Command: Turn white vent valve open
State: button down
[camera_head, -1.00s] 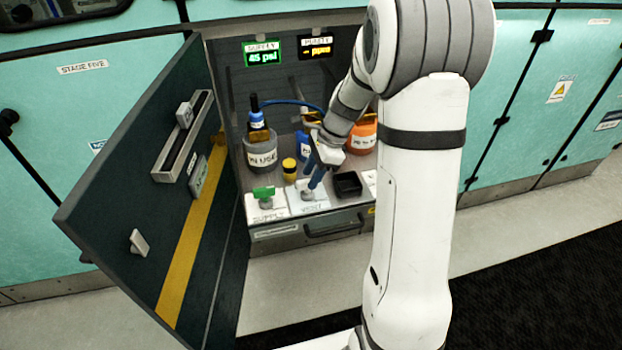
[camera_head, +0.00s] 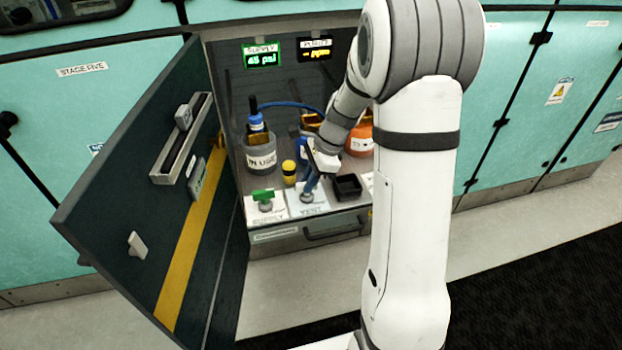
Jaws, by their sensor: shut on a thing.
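The white vent valve (camera_head: 307,197) stands on the white plate labelled VENT (camera_head: 318,206) at the front of the open cabinet's shelf. My gripper (camera_head: 309,187) reaches down from the upper right with its blue fingers shut on the valve's handle. The fingers and wrist hide most of the handle, so I cannot tell its exact angle. The green supply valve (camera_head: 263,196) stands just left of it on the plate labelled SUPPLY.
The open dark door (camera_head: 150,200) stands at the left. A drawer front (camera_head: 300,230) lies below. The supply display (camera_head: 262,55) reads 45 psi.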

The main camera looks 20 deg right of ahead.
jog(key=shift+d, duration=0.1)
jog(key=shift+r+n, duration=0.1)
jog(key=shift+n, duration=0.2)
jog(key=n+p, duration=0.1)
jog(key=n+g+p, duration=0.1)
jog(key=n+p, duration=0.1)
jog(key=shift+w+a+n+g, duration=0.15)
jog(key=shift+a+n+g, duration=0.05)
jog(key=shift+n+g, duration=0.1)
jog(key=n+g+p, duration=0.1)
jog(key=n, duration=0.1)
jog(key=n+h+p, duration=0.1)
jog(key=n, duration=0.2)
jog(key=shift+w+a+g+p, duration=0.1)
jog(key=shift+g+p, duration=0.2)
jog(key=shift+g, duration=0.1)
jog(key=n+h, duration=0.1)
jog(key=n, duration=0.2)
jog(key=n+g+h+p, duration=0.1)
jog(key=n, duration=0.1)
jog(key=shift+a+n, duration=0.15)
jog(key=shift+n, duration=0.25)
jog(key=shift+n+h+p, duration=0.5)
jog(key=shift+n+h, duration=0.2)
jog(key=shift+n, duration=0.7)
jog(key=shift+f, duration=0.2)
jog(key=c, duration=1.4)
grip_release()
jog(key=shift+r, duration=0.1)
